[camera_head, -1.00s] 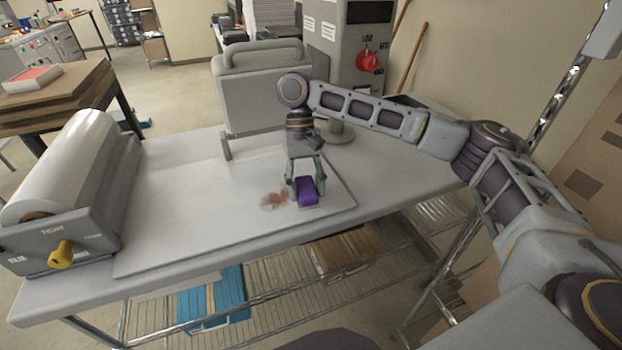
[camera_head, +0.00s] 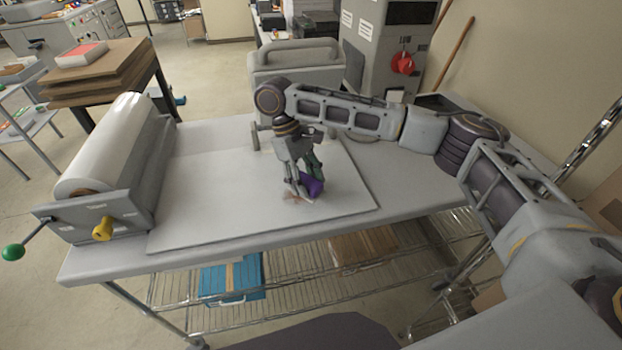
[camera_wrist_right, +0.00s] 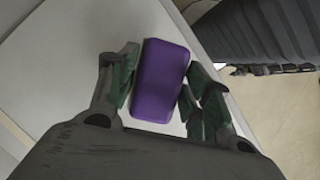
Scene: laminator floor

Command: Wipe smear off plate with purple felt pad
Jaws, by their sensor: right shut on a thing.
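The purple felt pad (camera_head: 311,186) is between the fingers of my right gripper (camera_head: 303,184), which is shut on it, low over the plate. It also shows in the right wrist view (camera_wrist_right: 160,80), with a green-padded finger on each side. The pale plate (camera_head: 215,205) lies flat on the table. The brownish smear (camera_head: 293,196) shows faintly beside the pad and fingers, and part of it is hidden by them. I cannot tell whether the pad touches the plate. My left gripper is not in view.
A roll laminator (camera_head: 115,165) with a white roll and yellow knob stands at the table's left end. A grey machine with a handle (camera_head: 296,75) stands behind the table. A blue box (camera_head: 232,278) sits on the wire shelf below. The plate's left part is clear.

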